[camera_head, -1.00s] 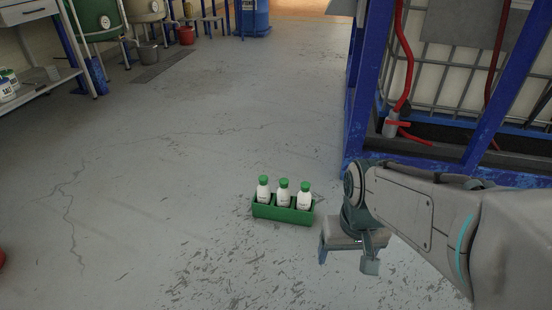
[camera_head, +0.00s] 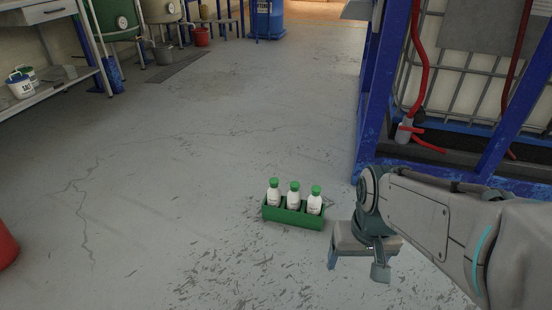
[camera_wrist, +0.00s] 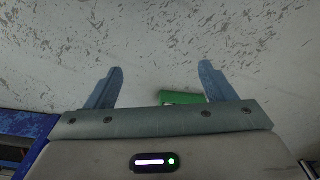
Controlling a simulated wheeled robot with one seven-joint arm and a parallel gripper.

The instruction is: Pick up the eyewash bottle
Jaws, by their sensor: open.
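Three white eyewash bottles with green caps stand upright in a row in a green holder (camera_head: 292,217) on the floor: a left bottle (camera_head: 274,196), a middle bottle (camera_head: 293,199) and a right bottle (camera_head: 314,204). My gripper (camera_head: 358,272) is open and empty, to the right of the holder and nearer to me. In the wrist view the two fingers of my gripper (camera_wrist: 160,88) are spread apart over bare floor. A piece of the green holder (camera_wrist: 181,98) shows just past the gripper's body, near the right finger.
A blue metal frame (camera_head: 372,120) with a caged white tank and red hoses (camera_head: 419,70) stands at the right. A shelf with white tubs (camera_head: 21,86) is at the upper left. A red object (camera_head: 6,245) sits at the left edge. Scuffed floor around the holder is clear.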

